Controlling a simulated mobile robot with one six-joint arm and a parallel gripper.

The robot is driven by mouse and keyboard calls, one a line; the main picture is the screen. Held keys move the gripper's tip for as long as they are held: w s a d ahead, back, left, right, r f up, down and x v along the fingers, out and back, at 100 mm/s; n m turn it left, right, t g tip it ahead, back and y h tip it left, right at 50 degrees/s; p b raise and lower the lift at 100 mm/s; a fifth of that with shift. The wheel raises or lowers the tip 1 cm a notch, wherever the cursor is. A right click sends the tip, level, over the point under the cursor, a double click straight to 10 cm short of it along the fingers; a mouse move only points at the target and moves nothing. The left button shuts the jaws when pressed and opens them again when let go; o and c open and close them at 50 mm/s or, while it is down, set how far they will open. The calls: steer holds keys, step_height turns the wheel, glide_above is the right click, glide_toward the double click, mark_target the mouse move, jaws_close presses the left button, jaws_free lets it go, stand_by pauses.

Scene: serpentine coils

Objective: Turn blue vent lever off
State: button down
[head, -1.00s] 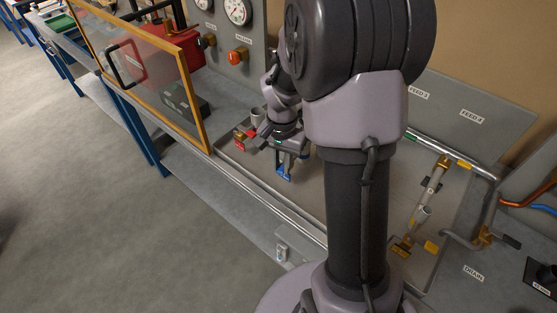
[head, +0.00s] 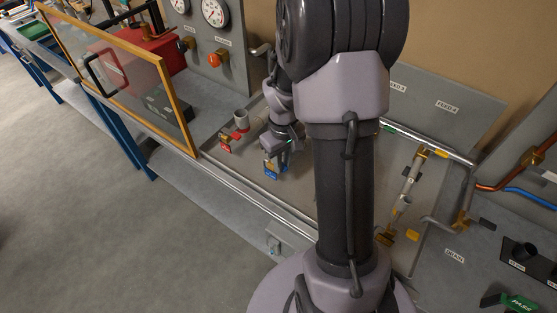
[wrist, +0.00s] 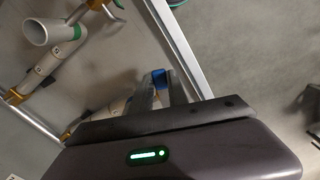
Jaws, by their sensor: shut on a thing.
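The blue vent lever (head: 270,170) shows as a blue tag low on the grey tray, right of a red-tagged valve. My gripper (head: 273,161) is down at it, with the jaws shut on it. In the wrist view the blue end (wrist: 159,77) shows at the tips of my grey fingers (wrist: 157,92). The fingers hide most of the handle. The lever's exact angle to its pipe cannot be told.
The red-tagged valve (head: 226,147) and an upright grey pipe end (head: 241,118) are close on the left. The tray's front rail (head: 250,198) runs along the bench edge. A wood-framed clear panel (head: 165,75) stands farther left. Pipes with brass fittings (head: 408,180) are on the right.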

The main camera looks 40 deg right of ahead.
steer(key=shift+w+d+n+p, duration=0.1)
steer(key=shift+d+n+p, duration=0.3)
steer(key=shift+n, duration=0.6)
steer(key=shift+w+d+n+p, duration=0.1)
steer(key=shift+d+n+p, duration=0.25)
steer(key=shift+n, duration=0.65)
steer(key=shift+d, duration=0.1)
steer(key=c, duration=1.3)
jaws_free()
step_height(320, 180, up, 17)
steer(key=p, duration=0.3)
steer(key=shift+r+p, duration=0.2)
steer(key=shift+p, duration=0.2)
